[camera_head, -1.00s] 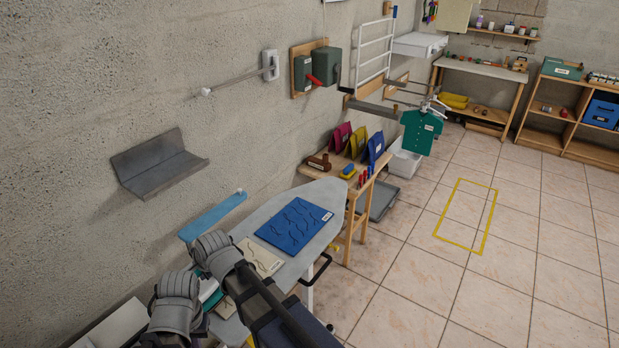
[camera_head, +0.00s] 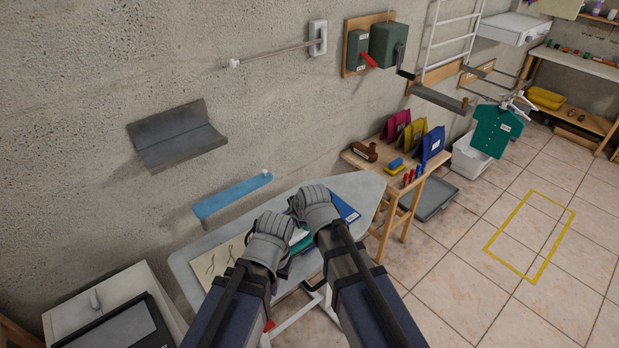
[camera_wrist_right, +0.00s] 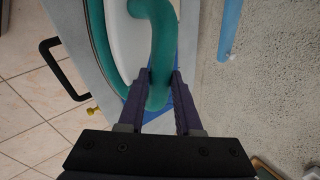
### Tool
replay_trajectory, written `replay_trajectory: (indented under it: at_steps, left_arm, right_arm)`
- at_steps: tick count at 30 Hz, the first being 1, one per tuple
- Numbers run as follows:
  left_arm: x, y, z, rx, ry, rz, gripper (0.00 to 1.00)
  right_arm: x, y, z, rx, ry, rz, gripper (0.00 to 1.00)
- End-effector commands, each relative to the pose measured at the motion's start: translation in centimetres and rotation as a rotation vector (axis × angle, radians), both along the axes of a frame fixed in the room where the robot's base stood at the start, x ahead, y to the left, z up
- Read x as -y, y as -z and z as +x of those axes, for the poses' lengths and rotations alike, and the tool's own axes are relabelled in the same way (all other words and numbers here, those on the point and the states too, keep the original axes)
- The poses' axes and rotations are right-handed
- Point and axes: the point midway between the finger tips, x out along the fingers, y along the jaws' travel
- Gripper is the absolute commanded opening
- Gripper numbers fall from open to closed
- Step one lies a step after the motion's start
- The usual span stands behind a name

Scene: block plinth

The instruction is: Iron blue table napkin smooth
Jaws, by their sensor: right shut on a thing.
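The blue napkin (camera_head: 347,207) lies on the grey ironing board (camera_head: 362,188), mostly hidden behind my arms in the head view. A strip of it shows in the right wrist view (camera_wrist_right: 186,112). My right gripper (camera_wrist_right: 161,82) is shut on the teal handle of the iron (camera_wrist_right: 155,38), over the board. Part of the teal iron (camera_head: 301,243) shows between my arms in the head view.
A blue wall shelf (camera_head: 232,196) and a grey ledge (camera_head: 178,140) are on the wall behind the board. A wooden side table (camera_head: 403,187) with bags and small things stands beyond the board's right end. Floor with a yellow outline (camera_head: 530,237) is clear at right.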

Motion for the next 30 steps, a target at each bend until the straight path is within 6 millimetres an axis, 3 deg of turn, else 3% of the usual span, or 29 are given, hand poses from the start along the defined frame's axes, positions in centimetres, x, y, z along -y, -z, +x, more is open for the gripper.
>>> replay_trajectory:
  at_steps: [16,22,30]
  left_arm:
    - [0.0,-6.0,0.0,0.000,-0.003,-0.001,0.00]
    - [0.0,-6.3,0.0,0.000,-0.003,-0.001,0.00]
    - [0.0,-5.4,0.0,0.000,-0.002,-0.001,0.00]
  right_arm:
    - [0.1,-7.2,5.7,0.084,-0.205,0.046,0.00]
    - [0.1,-7.7,6.2,0.100,-0.234,0.052,0.00]
    - [0.2,-6.9,6.2,0.100,-0.234,0.052,0.00]
